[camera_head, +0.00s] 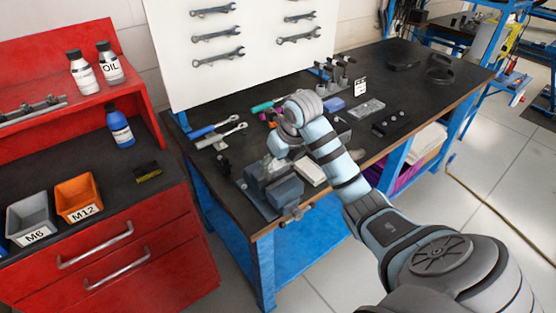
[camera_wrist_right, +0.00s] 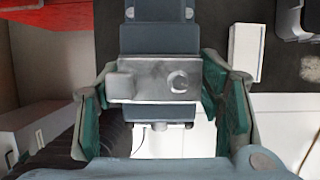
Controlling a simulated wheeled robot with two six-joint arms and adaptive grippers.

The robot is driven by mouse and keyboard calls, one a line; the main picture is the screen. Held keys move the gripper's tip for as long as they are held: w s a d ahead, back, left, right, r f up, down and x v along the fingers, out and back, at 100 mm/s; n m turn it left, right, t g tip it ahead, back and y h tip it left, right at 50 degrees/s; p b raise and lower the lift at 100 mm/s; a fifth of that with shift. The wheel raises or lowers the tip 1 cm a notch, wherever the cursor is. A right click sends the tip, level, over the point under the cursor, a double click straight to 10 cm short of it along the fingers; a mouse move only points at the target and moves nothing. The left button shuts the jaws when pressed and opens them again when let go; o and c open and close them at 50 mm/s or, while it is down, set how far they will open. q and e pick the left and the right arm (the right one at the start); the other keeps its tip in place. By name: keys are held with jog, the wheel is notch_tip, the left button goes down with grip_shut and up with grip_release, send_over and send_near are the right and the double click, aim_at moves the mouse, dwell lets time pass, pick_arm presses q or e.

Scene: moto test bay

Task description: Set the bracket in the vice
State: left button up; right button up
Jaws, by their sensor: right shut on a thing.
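The blue-grey vice (camera_head: 286,192) is mounted at the front left corner of the dark workbench. It also shows in the right wrist view (camera_wrist_right: 155,40). The bracket (camera_wrist_right: 150,87) is a silver metal piece with a raised block at left and a round feature at right. My right gripper (camera_wrist_right: 155,100) is shut on the bracket, with green-padded fingers at its two ends. The bracket lies across the vice in this view, parts of the vice showing above and below it. I cannot tell whether it rests between the jaws. My left gripper is not in view.
A white box (camera_wrist_right: 245,52) lies right of the vice. Blue-handled tools (camera_head: 214,128) lie behind it on the bench (camera_head: 235,108). A grey tray (camera_head: 367,109) and a black block (camera_head: 391,122) lie further right. A red cabinet (camera_head: 90,250) with bins stands left.

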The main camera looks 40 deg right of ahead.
aim_at(279, 167)
jog(key=shift+f+b, duration=1.4)
jog(key=shift+f, duration=0.5)
jog(key=o, duration=1.4)
jog(key=v, duration=0.4)
jog(key=shift+r, duration=0.3)
jog(key=s, duration=1.2)
jog(key=shift+s+a+r, duration=0.1)
jog(key=shift+a+r, duration=0.1)
jog(key=shift+a, duration=0.1)
jog(key=shift+s+d, duration=0.1)
jog(key=shift+d, duration=0.05)
